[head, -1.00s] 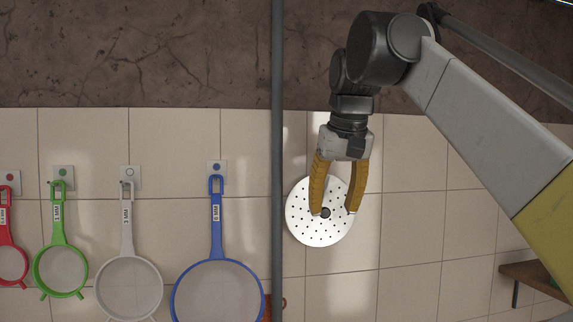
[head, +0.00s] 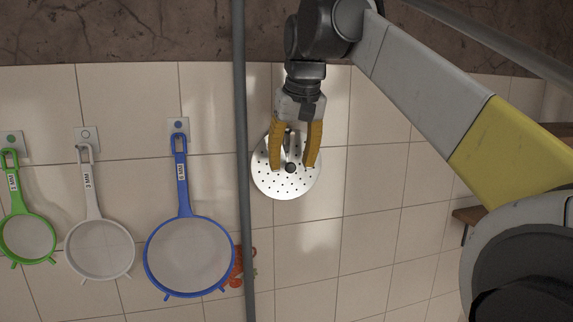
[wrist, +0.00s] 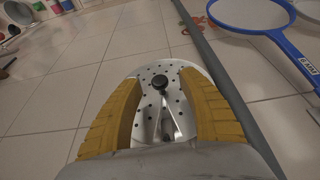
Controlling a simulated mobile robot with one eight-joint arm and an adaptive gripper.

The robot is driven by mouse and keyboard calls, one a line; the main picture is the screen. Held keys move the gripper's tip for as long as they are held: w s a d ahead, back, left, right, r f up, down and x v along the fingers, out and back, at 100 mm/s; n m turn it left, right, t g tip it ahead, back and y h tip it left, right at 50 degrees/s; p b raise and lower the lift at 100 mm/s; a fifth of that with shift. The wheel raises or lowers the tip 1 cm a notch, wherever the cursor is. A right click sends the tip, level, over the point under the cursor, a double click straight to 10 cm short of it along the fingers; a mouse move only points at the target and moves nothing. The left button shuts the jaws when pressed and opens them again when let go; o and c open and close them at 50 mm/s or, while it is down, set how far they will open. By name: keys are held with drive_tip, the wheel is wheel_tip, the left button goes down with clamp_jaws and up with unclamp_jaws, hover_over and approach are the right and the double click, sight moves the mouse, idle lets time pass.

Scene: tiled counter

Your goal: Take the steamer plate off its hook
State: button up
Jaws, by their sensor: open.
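The steamer plate (head: 286,185) is a round, shiny metal disc with many small holes and a dark knob at its centre. It is against the tiled wall, just right of a grey vertical pole. My gripper (head: 291,167) has two yellow fingers, open, one on each side of the knob and in front of the plate. The wrist view shows the plate (wrist: 176,73) between the spread fingers, with the black knob ahead of the fingertips. I see no contact with the knob. The plate's hook cannot be made out clearly; the gripper covers the plate's upper part.
The grey pole (head: 243,200) runs close to the left of the plate. Left of it hang a blue strainer (head: 181,185), a white strainer (head: 91,200) and a green strainer (head: 13,195). A wooden shelf (head: 468,216) is at the right. The tiles right of the plate are clear.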

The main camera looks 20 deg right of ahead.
drive_tip(key=shift+x, duration=1.1)
drive_tip(key=shift+s, duration=0.1)
clamp_jaws()
drive_tip(key=shift+r, duration=0.1)
drive_tip(key=shift+s+r, duration=0.15)
drive_tip(key=shift+s, duration=0.05)
drive_tip(key=s+r+b, duration=0.1)
drive_tip(key=s+r, duration=0.2)
drive_tip(key=s, duration=0.3)
drive_tip(key=s+r+b, duration=0.1)
drive_tip(key=s+r, duration=0.3)
drive_tip(key=s, duration=0.3)
drive_tip(key=shift+s+r+b, duration=0.25)
drive_tip(key=shift+r+b, duration=0.05)
drive_tip(key=shift+b, duration=0.1)
